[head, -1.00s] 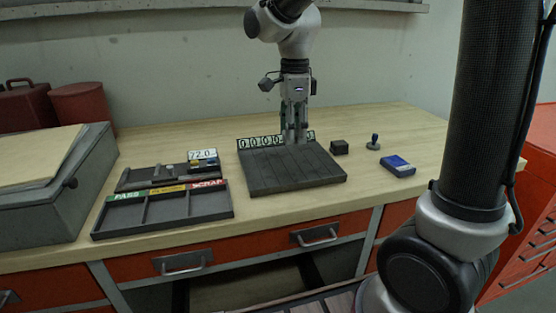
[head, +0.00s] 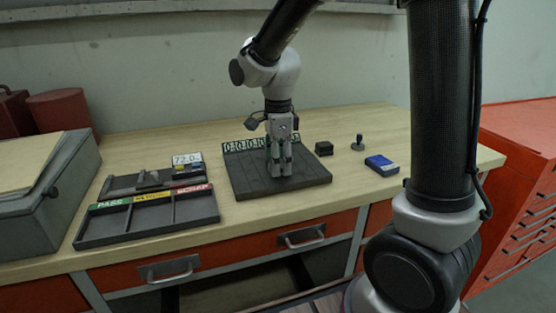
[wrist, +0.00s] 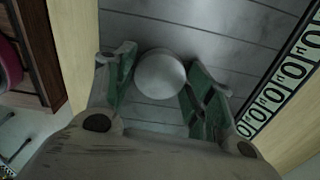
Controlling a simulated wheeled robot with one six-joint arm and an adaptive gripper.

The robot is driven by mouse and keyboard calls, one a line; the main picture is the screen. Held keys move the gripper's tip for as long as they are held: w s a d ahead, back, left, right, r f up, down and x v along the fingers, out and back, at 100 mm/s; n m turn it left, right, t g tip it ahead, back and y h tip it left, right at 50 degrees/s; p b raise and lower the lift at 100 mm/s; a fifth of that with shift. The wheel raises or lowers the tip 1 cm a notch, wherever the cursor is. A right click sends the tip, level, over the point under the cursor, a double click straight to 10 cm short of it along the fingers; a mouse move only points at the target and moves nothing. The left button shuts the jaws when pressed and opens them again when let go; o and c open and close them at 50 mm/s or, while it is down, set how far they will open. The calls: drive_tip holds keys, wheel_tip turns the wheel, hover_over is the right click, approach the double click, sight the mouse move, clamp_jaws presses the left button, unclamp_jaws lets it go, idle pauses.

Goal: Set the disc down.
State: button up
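The disc (wrist: 161,75) is a pale grey round piece seen from above in the wrist view. It sits between the green-padded fingertips of my gripper (wrist: 162,72), one at each side and apparently touching it. In the head view my gripper (head: 281,174) points straight down, low over the middle of a dark grooved plate (head: 245,187). The disc cannot be made out there, and I cannot tell whether it touches the plate. The plate's grooves show behind the disc in the wrist view.
A strip of number cards (head: 240,146) lines the plate's back edge. A tray (head: 146,220) marked PASS and SCRAP lies left, with a 72.0 display (head: 187,159) behind. A black block (head: 323,148), a small stamp-like knob (head: 358,143) and a blue box (head: 382,164) stand right.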

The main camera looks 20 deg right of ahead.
drive_tip(key=shift+o, duration=0.5)
wheel_tip(320, 180, up, 12)
drive_tip(key=s+d+n+t, duration=0.4)
drive_tip(key=s+d+n, duration=1.1)
drive_tip(key=s+n, duration=0.4)
drive_tip(key=shift+f, duration=0.15)
drive_tip(key=shift+s+d, duration=0.1)
drive_tip(key=shift+s, duration=0.05)
